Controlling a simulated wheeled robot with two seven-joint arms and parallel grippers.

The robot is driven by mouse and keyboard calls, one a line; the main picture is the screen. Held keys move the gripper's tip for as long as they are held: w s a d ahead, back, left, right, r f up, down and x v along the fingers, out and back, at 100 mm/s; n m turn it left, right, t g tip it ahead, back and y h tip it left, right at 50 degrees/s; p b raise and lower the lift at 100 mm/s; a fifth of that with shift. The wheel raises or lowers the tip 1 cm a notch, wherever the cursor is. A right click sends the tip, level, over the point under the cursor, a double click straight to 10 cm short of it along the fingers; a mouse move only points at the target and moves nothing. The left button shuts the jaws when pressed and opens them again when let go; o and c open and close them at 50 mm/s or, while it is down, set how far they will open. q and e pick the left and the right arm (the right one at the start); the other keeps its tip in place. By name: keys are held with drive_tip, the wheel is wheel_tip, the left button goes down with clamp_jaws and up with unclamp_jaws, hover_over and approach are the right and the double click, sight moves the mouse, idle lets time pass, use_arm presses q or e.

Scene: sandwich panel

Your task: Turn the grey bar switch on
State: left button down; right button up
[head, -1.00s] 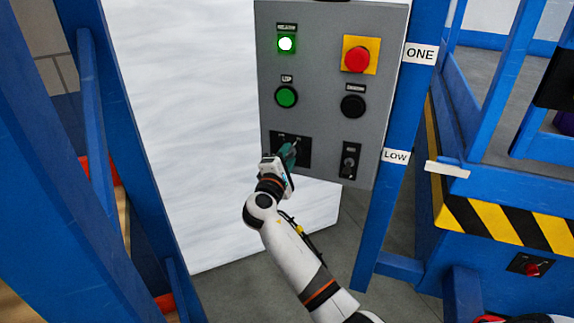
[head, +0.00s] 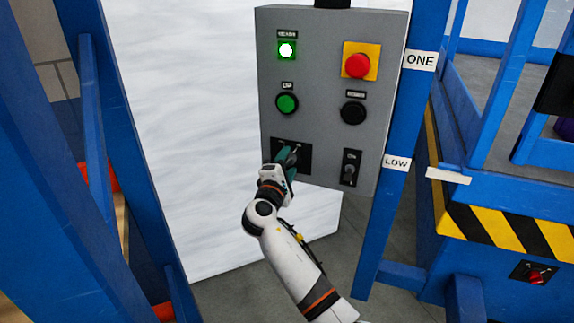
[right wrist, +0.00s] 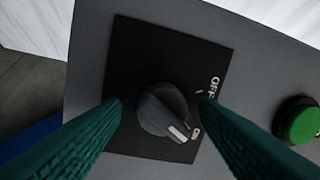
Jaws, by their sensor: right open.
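The grey bar switch (right wrist: 163,112) is a rotary knob on a black plate (right wrist: 135,45) in the right wrist view. Its white mark points to the lower right, close to the ON label; the OFF label is higher up. My right gripper (right wrist: 160,103) is open, with one green finger on each side of the knob; I cannot tell whether they touch it. In the head view my right gripper (head: 287,157) is in front of the black plate (head: 304,160) at the panel's lower left and mostly hides the knob. My left gripper is not in view.
The grey panel (head: 320,125) also carries a lit green indicator (head: 286,50), a green button (head: 287,103), a red emergency button (head: 357,66), a black button (head: 352,112) and another small switch (head: 349,172). Blue posts (head: 400,120) stand on both sides.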

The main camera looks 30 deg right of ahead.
drive_tip(key=r+b+v, duration=0.1)
drive_tip(key=v, duration=1.1)
drive_tip(key=shift+f, duration=0.45)
